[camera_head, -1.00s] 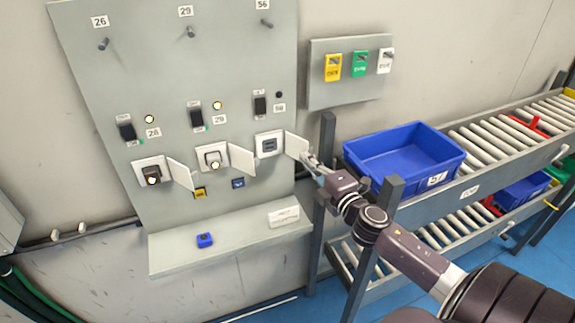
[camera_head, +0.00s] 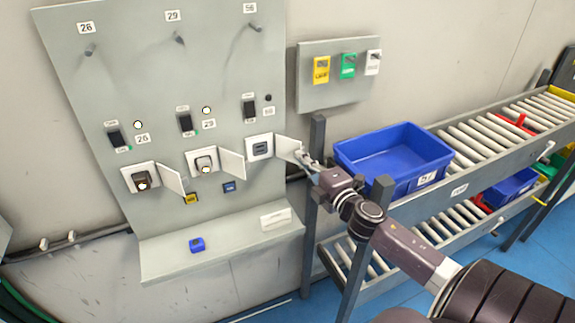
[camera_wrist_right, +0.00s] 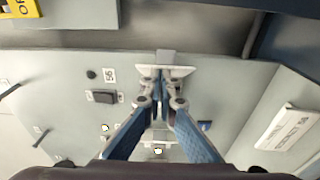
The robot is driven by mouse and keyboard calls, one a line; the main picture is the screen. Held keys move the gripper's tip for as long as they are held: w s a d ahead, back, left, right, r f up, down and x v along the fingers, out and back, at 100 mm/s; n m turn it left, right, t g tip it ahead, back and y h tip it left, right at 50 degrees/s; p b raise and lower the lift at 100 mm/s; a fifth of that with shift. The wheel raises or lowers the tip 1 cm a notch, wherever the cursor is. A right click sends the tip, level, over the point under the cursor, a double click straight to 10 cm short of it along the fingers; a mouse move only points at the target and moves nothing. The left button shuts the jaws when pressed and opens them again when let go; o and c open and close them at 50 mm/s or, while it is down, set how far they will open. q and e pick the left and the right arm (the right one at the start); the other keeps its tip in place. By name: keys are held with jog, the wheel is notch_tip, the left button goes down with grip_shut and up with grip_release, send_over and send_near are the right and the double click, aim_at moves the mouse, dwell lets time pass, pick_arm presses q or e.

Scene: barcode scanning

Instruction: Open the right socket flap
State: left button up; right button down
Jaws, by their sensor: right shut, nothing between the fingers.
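The right socket (camera_head: 260,147) is a white square frame with a dark insert on the grey panel. Its white flap (camera_head: 288,149) stands swung out to the right, leaving the socket face uncovered. My right gripper (camera_head: 303,157) is at the flap's outer edge, on its right side. In the right wrist view the flap (camera_wrist_right: 180,70) shows as a pale strip just beyond the fingertips (camera_wrist_right: 162,78). The fingers are close together and hold nothing. Whether they touch the flap cannot be told. My left gripper is not in view.

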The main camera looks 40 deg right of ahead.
notch_tip(320, 180, up, 9)
jog(key=shift+r, duration=0.15)
dwell(0.4)
